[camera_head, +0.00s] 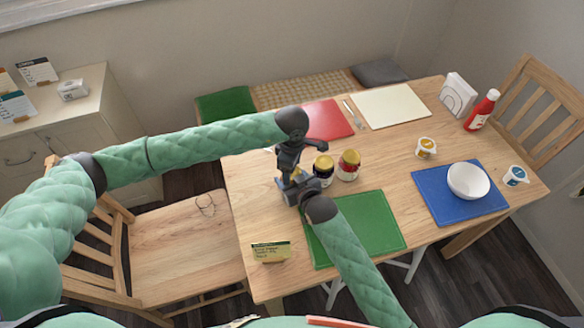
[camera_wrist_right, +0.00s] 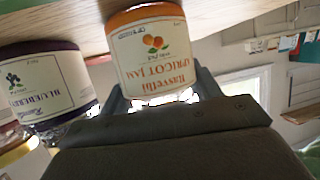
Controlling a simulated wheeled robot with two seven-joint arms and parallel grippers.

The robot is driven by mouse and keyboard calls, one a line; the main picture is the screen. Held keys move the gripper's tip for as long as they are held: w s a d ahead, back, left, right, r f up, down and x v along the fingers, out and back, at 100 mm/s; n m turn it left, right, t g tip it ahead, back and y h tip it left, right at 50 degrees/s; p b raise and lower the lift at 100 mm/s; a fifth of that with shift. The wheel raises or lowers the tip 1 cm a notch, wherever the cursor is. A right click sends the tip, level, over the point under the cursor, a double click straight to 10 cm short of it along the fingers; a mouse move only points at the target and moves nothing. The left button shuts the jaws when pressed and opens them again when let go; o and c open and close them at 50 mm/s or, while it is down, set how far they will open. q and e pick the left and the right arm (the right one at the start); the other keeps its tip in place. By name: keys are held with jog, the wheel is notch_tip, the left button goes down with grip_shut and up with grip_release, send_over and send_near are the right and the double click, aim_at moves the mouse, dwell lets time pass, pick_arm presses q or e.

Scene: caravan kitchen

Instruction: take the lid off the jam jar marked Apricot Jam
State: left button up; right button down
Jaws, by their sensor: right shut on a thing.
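The apricot jam jar (camera_wrist_right: 152,50) shows upside down in the right wrist view, its orange jam and "Apricot Jam" label facing me, its base against the wooden table. My right gripper (camera_wrist_right: 190,92) is shut on this jar, with its fingers on either side. In the head view my right gripper (camera_head: 295,186) reaches in from below, and only a small yellow patch of the jar (camera_head: 295,171) shows among the dark grippers. My left gripper (camera_head: 291,163) points down directly above the jar. Its fingertips are hidden, so I cannot tell whether it touches the lid.
A blueberry jar (camera_head: 323,172) and a red jar (camera_head: 348,166) with yellow lids stand close to the right of the grippers. A green mat (camera_head: 370,225) is in front, and a small card (camera_head: 270,252) stands at the near left. The blue mat (camera_head: 440,210) holds a white bowl (camera_head: 468,181).

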pick_arm(q)
jog(key=shift+s, duration=0.2)
jog(key=shift+d+r, duration=0.1)
jog(key=shift+r, duration=2.1)
jog(key=shift+c, duration=0.3)
jog(key=shift+w+d+r, duration=0.15)
jog(key=shift+r, duration=0.35)
jog(key=shift+w+d+r, duration=0.1)
jog(key=shift+r, duration=0.35)
jog(key=shift+r+m, duration=0.45)
jog(key=shift+m, duration=0.75)
jog(key=m, duration=0.2)
jog(key=shift+r+m, duration=0.3)
jog(key=m, duration=0.4)
jog(key=shift+s+a+r+m, duration=0.15)
jog(key=shift+a+m, duration=0.1)
jog(key=shift+m, duration=0.15)
jog(key=shift+f, duration=4.05)
